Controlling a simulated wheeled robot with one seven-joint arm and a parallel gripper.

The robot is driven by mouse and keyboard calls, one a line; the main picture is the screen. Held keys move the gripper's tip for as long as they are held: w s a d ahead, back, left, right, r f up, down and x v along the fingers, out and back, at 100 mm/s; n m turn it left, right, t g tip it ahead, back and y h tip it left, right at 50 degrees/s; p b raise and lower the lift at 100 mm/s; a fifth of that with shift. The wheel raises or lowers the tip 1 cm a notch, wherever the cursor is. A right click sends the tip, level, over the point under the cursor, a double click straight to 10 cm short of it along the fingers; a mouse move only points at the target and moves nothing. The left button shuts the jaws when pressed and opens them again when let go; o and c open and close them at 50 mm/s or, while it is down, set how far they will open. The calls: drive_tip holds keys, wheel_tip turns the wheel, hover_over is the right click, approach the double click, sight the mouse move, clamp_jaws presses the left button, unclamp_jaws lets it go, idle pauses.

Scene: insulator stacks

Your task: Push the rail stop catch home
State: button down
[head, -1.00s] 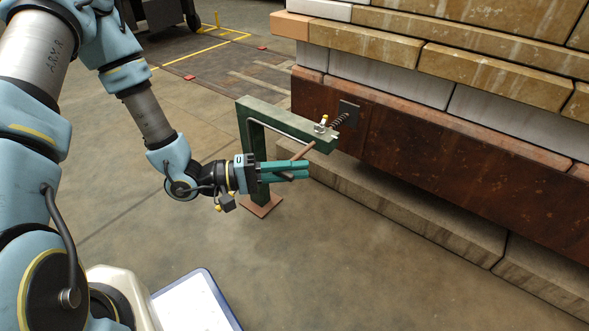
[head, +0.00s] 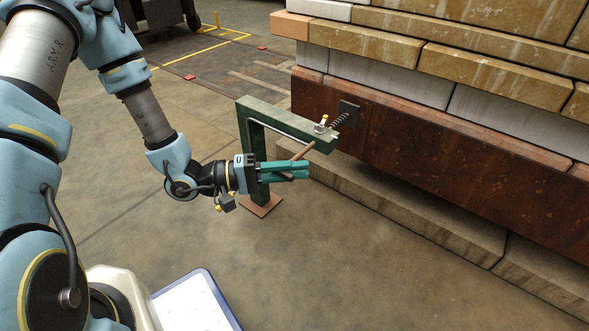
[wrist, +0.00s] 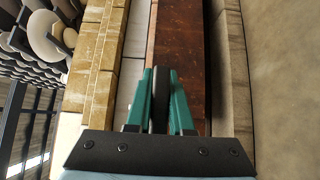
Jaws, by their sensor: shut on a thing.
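A green stand (head: 248,150) with a horizontal green rail (head: 285,120) stands in front of a rusty brown beam. A small silver and yellow fitting (head: 321,126) sits on top of the rail near its right end; I cannot tell whether it is the catch. In the wrist view a dark piece (wrist: 160,86) shows between the fingers, probably the rod. The rail end is out of clear sight there.
A coil spring (head: 340,119) and a dark plate (head: 348,112) are between the rail end and the rusty beam (head: 420,150). Stone and white blocks are stacked above the beam. A low concrete ledge (head: 400,205) runs below it. The floor in front is clear.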

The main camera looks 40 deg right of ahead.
drive_tip(key=w+d+p, duration=0.2)
drive_tip(key=d+p, duration=0.1)
drive_tip(key=d, duration=0.3)
drive_tip(key=shift+d, duration=0.4)
drive_tip(key=c, duration=0.8)
unclamp_jaws()
drive_tip(key=shift+s, duration=0.1)
drive_tip(key=p+v, duration=0.2)
drive_tip(key=v, duration=0.8)
drive_tip(key=shift+w+a+p, duration=0.2)
drive_tip(key=shift+a+p, duration=0.1)
drive_tip(key=shift+p, duration=0.05)
